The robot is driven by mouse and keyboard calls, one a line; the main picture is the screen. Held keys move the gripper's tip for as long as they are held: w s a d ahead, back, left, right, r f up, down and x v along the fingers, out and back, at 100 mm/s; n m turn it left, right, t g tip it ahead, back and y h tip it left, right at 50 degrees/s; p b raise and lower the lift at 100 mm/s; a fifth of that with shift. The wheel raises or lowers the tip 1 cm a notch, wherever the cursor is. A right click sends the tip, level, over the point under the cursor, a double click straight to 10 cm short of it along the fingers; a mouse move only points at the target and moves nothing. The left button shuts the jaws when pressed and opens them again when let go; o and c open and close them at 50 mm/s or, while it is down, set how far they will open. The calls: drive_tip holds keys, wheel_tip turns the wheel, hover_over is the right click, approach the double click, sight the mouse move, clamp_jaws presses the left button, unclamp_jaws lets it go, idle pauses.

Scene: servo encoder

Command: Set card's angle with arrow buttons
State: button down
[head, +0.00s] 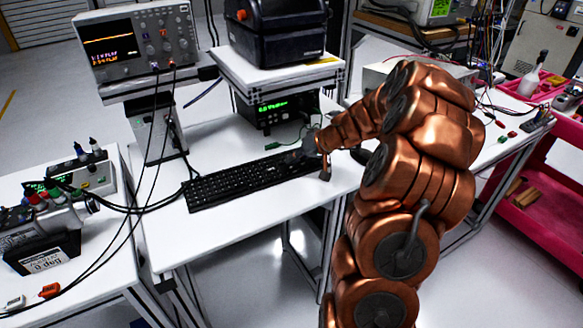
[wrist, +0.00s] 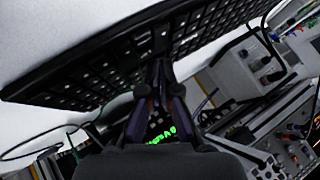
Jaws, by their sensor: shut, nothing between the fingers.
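A black keyboard (head: 245,182) lies on the white middle table; it also spans the upper part of the wrist view (wrist: 95,72). My gripper (head: 324,172) is at the keyboard's right end in the head view. Its fingers are together and empty, pointing at the keys in the wrist view (wrist: 161,66). I cannot tell whether the fingertips touch a key, and the arrow keys cannot be picked out. A white card (head: 48,260) reading "0 deg" is on a dark unit on the left table.
An oscilloscope (head: 139,45) stands at the back left, with cables hanging down. A black case (head: 277,30) sits on a shelf above a unit with a green display (head: 272,108). A pink cart (head: 545,205) is at the right. The table front is clear.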

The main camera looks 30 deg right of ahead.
sight(293, 167)
drive_tip(key=shift+r, duration=0.25)
drive_tip(key=shift+r+p, duration=0.55)
drive_tip(key=shift+r, duration=1.95)
